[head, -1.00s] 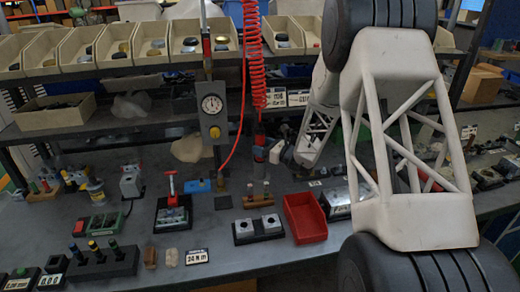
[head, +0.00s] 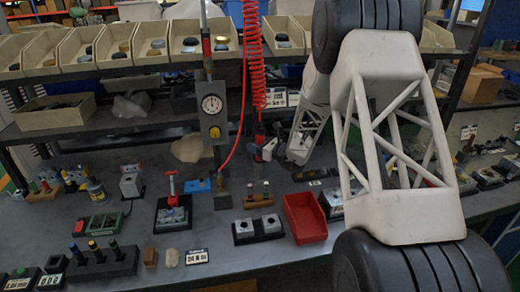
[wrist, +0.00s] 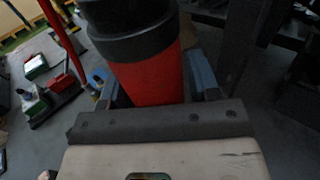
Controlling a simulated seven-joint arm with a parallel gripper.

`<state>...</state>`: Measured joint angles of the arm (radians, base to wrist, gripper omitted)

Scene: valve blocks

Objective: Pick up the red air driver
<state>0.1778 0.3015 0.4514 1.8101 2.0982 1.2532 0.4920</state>
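The red air driver (wrist: 152,76) is a red cylinder with a black collar. It fills the upper middle of the wrist view. In the wrist view the blue-grey fingers of my gripper (wrist: 158,86) stand on either side of the red body, spread apart. I see no clear grip on it; the fingertips are partly hidden by the driver.
The red coiled hose (head: 252,60) hangs above the driver. A gauge post (head: 212,120) stands to the left. Below on the bench are a wooden block with pegs (head: 258,201), a dark two-hole block (head: 257,229) and a red bin (head: 304,217).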

